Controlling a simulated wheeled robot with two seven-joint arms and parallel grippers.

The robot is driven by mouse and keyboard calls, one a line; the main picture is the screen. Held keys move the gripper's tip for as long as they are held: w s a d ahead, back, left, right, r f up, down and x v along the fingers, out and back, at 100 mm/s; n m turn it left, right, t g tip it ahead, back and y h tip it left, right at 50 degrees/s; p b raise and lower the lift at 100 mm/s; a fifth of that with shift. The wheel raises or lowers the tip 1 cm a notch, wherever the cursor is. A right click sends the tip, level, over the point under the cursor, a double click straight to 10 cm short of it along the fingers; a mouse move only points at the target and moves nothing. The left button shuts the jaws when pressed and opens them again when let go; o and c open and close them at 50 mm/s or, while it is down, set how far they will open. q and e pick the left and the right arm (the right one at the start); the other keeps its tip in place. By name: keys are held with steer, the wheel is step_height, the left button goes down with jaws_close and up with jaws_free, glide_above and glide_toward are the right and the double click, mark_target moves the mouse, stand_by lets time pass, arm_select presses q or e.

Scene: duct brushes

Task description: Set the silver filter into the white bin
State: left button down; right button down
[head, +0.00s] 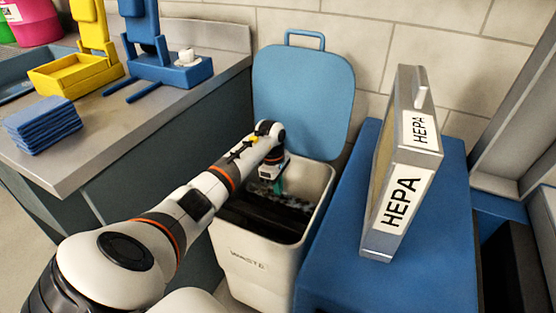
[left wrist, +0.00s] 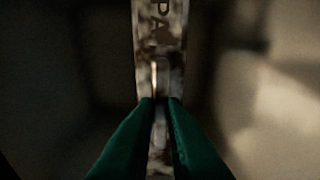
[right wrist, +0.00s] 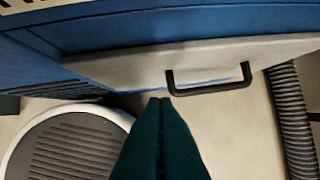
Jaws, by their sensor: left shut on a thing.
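The white bin (head: 255,268), marked as waste, stands open in the head view with its blue lid (head: 300,95) raised behind it. My left gripper (head: 279,186) points down into the bin's mouth. In the left wrist view its green fingers (left wrist: 160,103) are shut on the handle of a narrow, mottled silver filter (left wrist: 160,25) with dark letters. In the head view this filter (head: 292,203) shows as a dark, speckled shape inside the bin, below the rim. I cannot tell whether it touches the bottom. My right gripper (right wrist: 160,102) is shut and empty in the right wrist view.
A clean grey HEPA filter (head: 393,170) stands upright on a blue cabinet (head: 335,250) right of the bin. A counter (head: 175,115) at left carries blue cloths (head: 42,125) and yellow and blue holders. A black handle (right wrist: 210,88) is near my right fingers.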

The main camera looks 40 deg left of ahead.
arm_select(q)
steer(key=shift+r, duration=0.15)
arm_select(e)
steer(key=shift+w+a+r, duration=0.1)
steer(key=shift+w, duration=0.2)
arm_select(q)
steer(key=c, duration=1.5)
jaws_free()
arm_select(e)
steer(key=shift+t, duration=0.3)
